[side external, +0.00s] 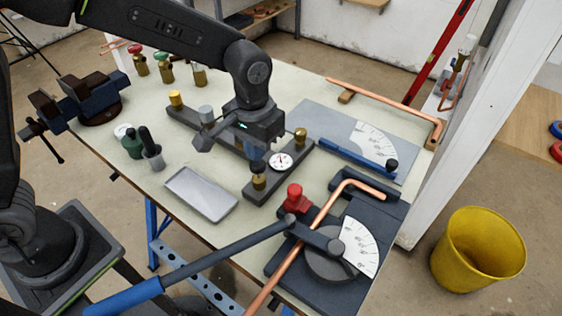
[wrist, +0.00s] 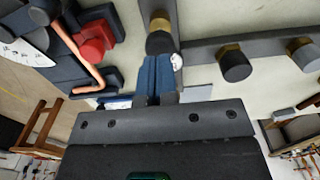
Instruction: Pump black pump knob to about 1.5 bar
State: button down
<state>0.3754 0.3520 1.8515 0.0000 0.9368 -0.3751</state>
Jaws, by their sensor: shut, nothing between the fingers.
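The black pump knob (side external: 258,167) sits on a brass collar at the near end of a short dark base (side external: 290,180). A small white dial gauge (side external: 281,161) is mid-base; its reading is too small to tell. The knob (wrist: 160,42) also shows in the wrist view, just beyond my fingertips. My gripper (side external: 257,152) points down over the base, beside the gauge and close to the knob. Its blue fingers (wrist: 156,72) are shut with nothing between them. They partly hide the gauge (wrist: 177,62) in the wrist view. I cannot tell whether they touch the knob.
A long dark bar (side external: 184,114) with a yellow knob (side external: 175,98) and a grey knob (side external: 206,112) lies behind. A grey tray (side external: 200,194) lies left. A pipe bender with a red block (side external: 294,197) and copper pipe (side external: 320,216) stands in front right.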

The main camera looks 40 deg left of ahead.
jog(key=shift+f, duration=0.7)
jog(key=shift+f, duration=0.35)
jog(key=shift+r, duration=1.15)
jog(key=s+d+r, duration=0.3)
jog(key=s+r, duration=0.2)
jog(key=s, duration=0.4)
jog(key=shift+a, duration=0.1)
